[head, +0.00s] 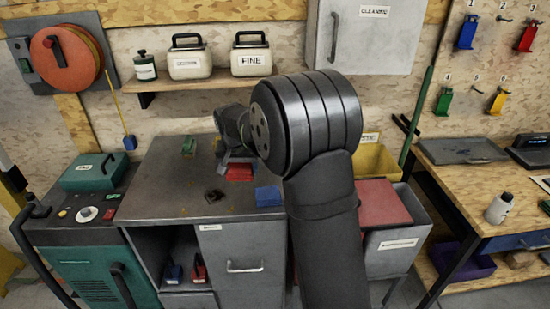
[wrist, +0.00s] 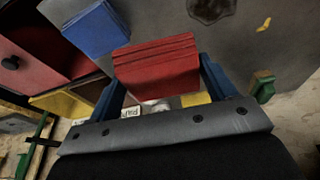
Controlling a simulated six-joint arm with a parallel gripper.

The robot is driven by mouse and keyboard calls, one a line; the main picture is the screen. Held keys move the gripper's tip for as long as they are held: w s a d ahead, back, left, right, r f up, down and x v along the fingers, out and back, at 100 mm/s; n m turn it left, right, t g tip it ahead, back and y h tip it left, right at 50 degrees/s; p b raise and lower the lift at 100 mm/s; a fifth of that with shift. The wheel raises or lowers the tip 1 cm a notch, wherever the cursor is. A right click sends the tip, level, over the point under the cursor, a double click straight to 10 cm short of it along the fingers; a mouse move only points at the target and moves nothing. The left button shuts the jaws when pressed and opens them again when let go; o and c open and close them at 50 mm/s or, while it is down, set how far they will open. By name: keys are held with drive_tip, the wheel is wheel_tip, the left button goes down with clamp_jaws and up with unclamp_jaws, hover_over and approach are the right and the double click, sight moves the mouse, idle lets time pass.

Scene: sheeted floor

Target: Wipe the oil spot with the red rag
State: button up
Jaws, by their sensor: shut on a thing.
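The red rag (head: 240,173) is a folded block over the grey metal bench top (head: 165,190). My gripper (head: 238,165) is shut on it; in the wrist view the red rag (wrist: 155,66) sits between the blue fingers of my gripper (wrist: 160,80). I cannot tell whether the rag touches the bench. The oil spot (head: 214,195) is a dark patch on the bench, left of and nearer than the rag, and apart from it. It also shows at the top of the wrist view (wrist: 210,8). My arm hides part of the bench's right side.
A blue folded rag (head: 268,196) lies near the bench's front right edge. A green block (head: 189,146) sits at the back left. A shelf with white containers (head: 190,62) hangs behind. A yellow bin (head: 375,160) stands right. The bench's left part is clear.

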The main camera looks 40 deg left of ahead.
drive_tip(key=s+a, duration=0.4)
drive_tip(key=s, duration=0.4)
hover_over(215, 203)
drive_tip(key=shift+s+d+f, duration=0.15)
drive_tip(key=shift+f, duration=1)
drive_tip(key=shift+s+d+f, duration=0.1)
drive_tip(key=shift+s+f, duration=0.05)
drive_tip(key=shift+f, duration=1)
drive_tip(key=shift+s+d+f, duration=0.15)
drive_tip(key=shift+f, duration=1)
wheel_tip(215, 203, down, 2)
drive_tip(key=shift+w+a, duration=0.55)
drive_tip(key=shift+w, duration=0.05)
drive_tip(key=shift+c, duration=0.3)
drive_tip(key=shift+w+a, duration=2.2)
drive_tip(key=shift+a, duration=0.1)
drive_tip(key=shift+c, duration=0.2)
drive_tip(key=shift+s+d+f, duration=0.1)
drive_tip(key=shift+s+d, duration=2.65)
drive_tip(key=shift+d, duration=0.05)
drive_tip(key=shift+s+r, duration=0.1)
drive_tip(key=shift+r, duration=0.1)
wheel_tip(215, 203, up, 8)
drive_tip(key=shift+d+f, duration=0.1)
